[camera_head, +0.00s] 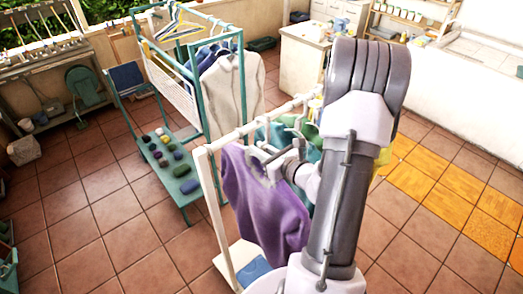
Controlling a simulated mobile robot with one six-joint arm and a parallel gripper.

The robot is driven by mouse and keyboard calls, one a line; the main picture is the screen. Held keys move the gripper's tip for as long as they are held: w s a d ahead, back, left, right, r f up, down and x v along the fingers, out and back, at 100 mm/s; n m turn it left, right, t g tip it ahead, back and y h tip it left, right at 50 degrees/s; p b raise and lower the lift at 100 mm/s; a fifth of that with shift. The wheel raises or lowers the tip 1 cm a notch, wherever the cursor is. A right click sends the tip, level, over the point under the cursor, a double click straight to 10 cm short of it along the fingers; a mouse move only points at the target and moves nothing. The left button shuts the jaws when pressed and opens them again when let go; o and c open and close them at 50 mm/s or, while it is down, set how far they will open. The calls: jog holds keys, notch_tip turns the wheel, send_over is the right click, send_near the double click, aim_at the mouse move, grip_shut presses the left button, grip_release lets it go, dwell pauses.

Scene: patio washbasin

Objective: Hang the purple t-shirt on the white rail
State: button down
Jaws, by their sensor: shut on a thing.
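The purple t-shirt (262,212) hangs spread out just below the front left part of the white rail (235,134). My gripper (272,162) is at the t-shirt's neck, close to the rail, and is shut on the t-shirt or its hanger. The exact grip point is too small to make out. I cannot tell whether a hook rests on the rail. My arm covers the right side of the t-shirt and the rail's far right end.
Green garments (276,134) hang farther along the white rail, close behind the t-shirt. A teal rack (243,90) with a cream sweater (236,88) stands behind to the left. A low teal bench (172,192) holds several small dark items. Tiled floor (90,225) is clear at left.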

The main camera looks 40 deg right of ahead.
jog(key=shift+r+x, duration=0.25)
jog(key=shift+x, duration=0.8)
jog(key=shift+r+x, duration=0.25)
jog(key=shift+x, duration=0.8)
jog(key=shift+f, duration=0.1)
jog(key=shift+f+b, duration=1.2)
jog(key=shift+f, duration=0.05)
jog(key=c, duration=1.3)
grip_release()
jog(key=f+b+v, duration=0.1)
jog(key=v, duration=0.3)
jog(key=f+v, duration=0.1)
jog(key=v, duration=0.2)
jog(key=b+v, duration=0.1)
jog(key=v, duration=0.3)
jog(key=shift+s+a+f+b, duration=0.1)
jog(key=shift+s+f+b, duration=0.2)
jog(key=shift+s, duration=0.35)
